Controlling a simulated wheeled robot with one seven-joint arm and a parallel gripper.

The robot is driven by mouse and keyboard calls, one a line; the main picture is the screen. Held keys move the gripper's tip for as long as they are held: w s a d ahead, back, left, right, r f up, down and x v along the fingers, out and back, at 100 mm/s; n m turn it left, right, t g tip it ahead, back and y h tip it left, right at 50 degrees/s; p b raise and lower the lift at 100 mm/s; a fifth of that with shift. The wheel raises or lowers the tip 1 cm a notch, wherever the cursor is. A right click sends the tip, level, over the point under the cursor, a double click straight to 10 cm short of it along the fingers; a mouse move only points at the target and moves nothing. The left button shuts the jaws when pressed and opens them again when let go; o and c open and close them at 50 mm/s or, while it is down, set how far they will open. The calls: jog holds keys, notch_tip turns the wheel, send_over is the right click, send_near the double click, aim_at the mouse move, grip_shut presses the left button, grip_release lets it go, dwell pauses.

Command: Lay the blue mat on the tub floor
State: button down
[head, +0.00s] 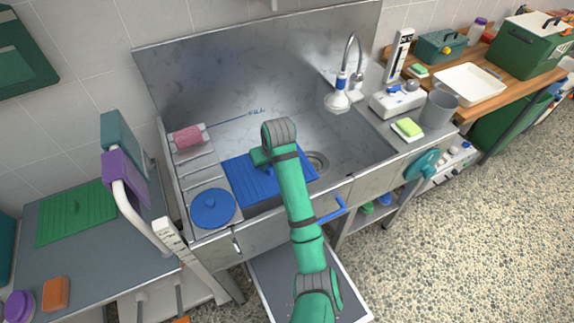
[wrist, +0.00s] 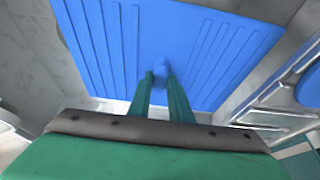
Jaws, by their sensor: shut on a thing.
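The blue ribbed mat (head: 246,182) is inside the steel tub (head: 262,135), toward its left side. Its right part shows beyond my arm, close to the round drain (head: 318,163). My gripper (head: 259,158) is over the mat, partly hidden by my own wrist. In the wrist view the fingers (wrist: 160,76) are shut on a small blue knob at the middle of the mat (wrist: 110,40). The mat looks roughly flat and low in the tub. I cannot tell whether its underside touches the floor.
A ribbed ledge with a pink sponge (head: 188,137) and a round blue lid (head: 212,208) borders the tub's left. A blue handle (head: 330,211) is on the front, near my arm.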

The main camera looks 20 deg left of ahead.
jog(key=shift+s+a+f, duration=0.5)
jog(key=shift+s+f, duration=0.05)
jog(key=shift+s, duration=0.2)
jog(key=w+a+f, duration=0.1)
jog(key=w, duration=0.1)
jog(key=w+a+f, duration=0.1)
jog(key=w, duration=0.2)
jog(key=w+a+f, duration=0.1)
jog(key=w, duration=0.1)
jog(key=shift+w+a+f, duration=0.2)
jog(key=shift+w+f, duration=0.2)
jog(key=w+f, duration=0.1)
jog(key=w+a+f, duration=0.1)
jog(key=f, duration=0.1)
jog(key=w+f, duration=0.1)
jog(key=shift+w+a+f, duration=0.3)
jog(key=shift+w+f, duration=0.05)
jog(key=shift+w+a+f, duration=0.25)
jog(key=shift+w+f, duration=0.3)
jog(key=shift+f, duration=1.7)
jog(key=shift+f, duration=0.1)
jog(key=c, duration=1.6)
grip_release()
